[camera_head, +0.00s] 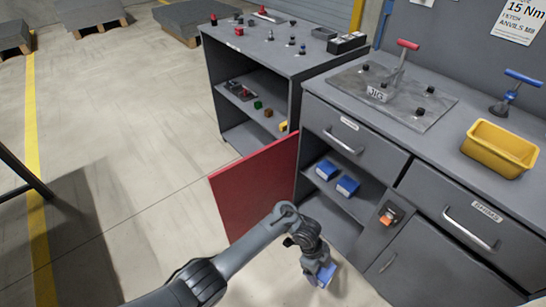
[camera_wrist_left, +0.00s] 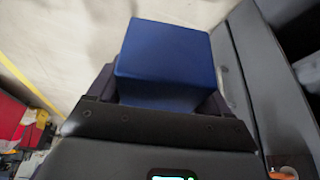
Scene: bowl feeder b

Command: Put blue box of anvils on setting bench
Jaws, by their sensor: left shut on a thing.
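My left gripper (camera_head: 318,264) is shut on a blue box (camera_head: 326,274), low in front of the right-hand grey bench (camera_head: 455,115) and apart from it. The left wrist view shows the plain blue box (camera_wrist_left: 162,62) between the fingers of the left gripper (camera_wrist_left: 160,100); no label on it shows. Two more blue boxes, (camera_head: 326,169) and (camera_head: 347,186), sit on the shelf of that bench's open compartment. A grey jig plate (camera_head: 400,112) lies on the bench top. I cannot read which bench is the setting bench. My right gripper is not in view.
A red door (camera_head: 255,188) stands open left of the compartment. A yellow bin (camera_head: 498,148), a red-handled tool (camera_head: 400,60) and a blue-handled tool (camera_head: 512,90) are on the right-hand bench. Another grey bench (camera_head: 280,60) behind carries small parts.

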